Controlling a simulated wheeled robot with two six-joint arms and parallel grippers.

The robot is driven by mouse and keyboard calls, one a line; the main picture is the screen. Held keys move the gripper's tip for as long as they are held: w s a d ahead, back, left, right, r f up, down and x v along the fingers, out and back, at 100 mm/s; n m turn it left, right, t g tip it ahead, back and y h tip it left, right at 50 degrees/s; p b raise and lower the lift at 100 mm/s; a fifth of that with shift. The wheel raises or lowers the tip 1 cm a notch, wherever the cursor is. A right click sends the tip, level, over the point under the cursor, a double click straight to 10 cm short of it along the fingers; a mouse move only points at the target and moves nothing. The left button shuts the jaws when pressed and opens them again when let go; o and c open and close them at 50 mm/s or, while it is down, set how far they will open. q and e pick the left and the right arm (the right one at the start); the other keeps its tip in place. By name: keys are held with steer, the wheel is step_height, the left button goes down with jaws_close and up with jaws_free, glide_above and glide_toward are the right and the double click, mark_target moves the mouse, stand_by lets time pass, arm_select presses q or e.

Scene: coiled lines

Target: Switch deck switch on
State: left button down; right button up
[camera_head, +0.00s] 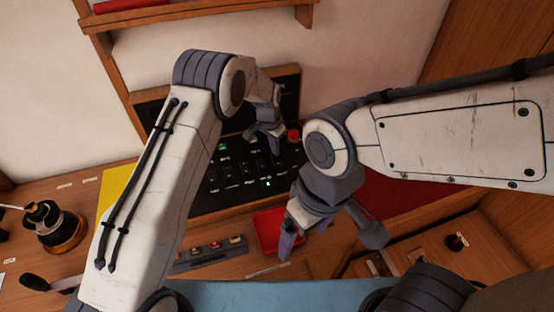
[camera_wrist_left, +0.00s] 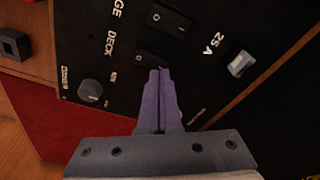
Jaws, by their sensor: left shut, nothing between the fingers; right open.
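The black switch panel (camera_head: 235,180) lies on the desk against the wall, with rows of switches and a few green lights. In the left wrist view, the "DECK" label (camera_wrist_left: 110,45) is printed on it, and the dark deck switch (camera_wrist_left: 152,54) is in line with that label. My left gripper (camera_wrist_left: 160,72) is shut and empty, with its tips right at the near side of this switch; I cannot tell whether they touch. It also shows over the panel in the head view (camera_head: 266,134). The switch's position is too dark to tell. My right gripper (camera_head: 330,240) is open and empty, in front of the panel.
A red knob (camera_head: 293,134) is at the panel's upper right. A grey knob (camera_wrist_left: 90,89) and another rocker switch (camera_wrist_left: 168,18) are near the left fingers. A red tray (camera_head: 268,228) and a small button strip (camera_head: 210,253) lie in front. A black-and-brass object (camera_head: 50,226) stands left.

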arm_select(q)
steer(key=shift+f+b, duration=0.4)
steer(key=shift+f, duration=0.25)
steer(key=shift+r, duration=0.2)
steer(key=shift+r+p, duration=2.05)
steer(key=shift+r, duration=1.35)
